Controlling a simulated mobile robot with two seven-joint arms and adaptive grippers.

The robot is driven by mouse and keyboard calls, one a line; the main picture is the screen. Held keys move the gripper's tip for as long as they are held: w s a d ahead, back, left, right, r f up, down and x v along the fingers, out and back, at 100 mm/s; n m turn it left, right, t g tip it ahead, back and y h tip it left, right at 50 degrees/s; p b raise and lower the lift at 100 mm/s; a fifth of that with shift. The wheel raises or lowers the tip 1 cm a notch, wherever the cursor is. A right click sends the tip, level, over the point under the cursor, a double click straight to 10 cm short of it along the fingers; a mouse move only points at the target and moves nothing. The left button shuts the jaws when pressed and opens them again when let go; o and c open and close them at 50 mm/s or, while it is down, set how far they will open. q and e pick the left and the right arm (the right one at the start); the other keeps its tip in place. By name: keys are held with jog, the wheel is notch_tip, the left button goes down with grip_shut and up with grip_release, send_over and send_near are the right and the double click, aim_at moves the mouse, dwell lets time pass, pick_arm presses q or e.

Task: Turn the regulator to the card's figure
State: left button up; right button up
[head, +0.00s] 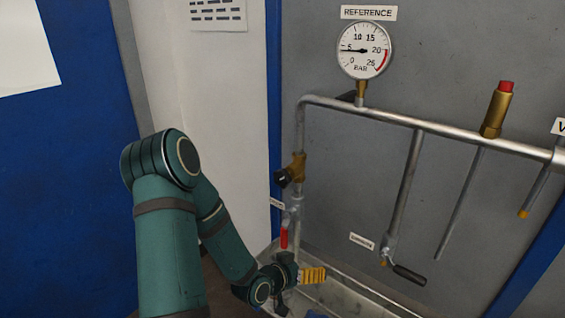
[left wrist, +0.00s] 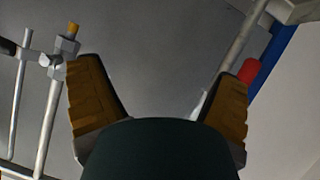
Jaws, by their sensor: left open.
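A brass regulator with a black knob (head: 284,177) sits on the upright pipe at the left of the panel in the head view. The round REFERENCE gauge (head: 364,50) is above the pipe; its needle points left, near the 5. My left gripper (head: 307,283) is low in the head view, below and apart from the regulator, near a red handle (head: 284,235). In the left wrist view its yellow-padded fingers (left wrist: 160,75) are spread, with nothing between them but grey panel behind. I cannot make out a card with a readable figure. My right gripper is not in view.
A horizontal pipe (head: 430,125) crosses the panel. A red-capped brass valve (head: 497,108) and a black-handled drop pipe (head: 408,273) are to the right. A tray edge (head: 365,290) runs below. The red handle shows beside the right finger in the wrist view (left wrist: 249,71).

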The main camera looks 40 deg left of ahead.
pick_arm(q)
jog(key=s+a+r+t+y+p, duration=0.2)
jog(key=s+a+r+t+p, duration=0.1)
jog(key=a+r, duration=0.6)
jog(key=m+t+p, duration=0.2)
jog(key=p, duration=0.1)
send_near(279, 181)
jog(key=w, duration=1.1)
jog(key=shift+w+a+p, duration=0.1)
jog(key=shift+a+p, duration=0.3)
pick_arm(e)
notch_tip(279, 181, up, 8)
jog(key=shift+w+d+r, duration=0.15)
jog(key=shift+w+r, duration=0.05)
jog(key=shift+r, duration=0.05)
pick_arm(q)
jog(key=c, duration=1.2)
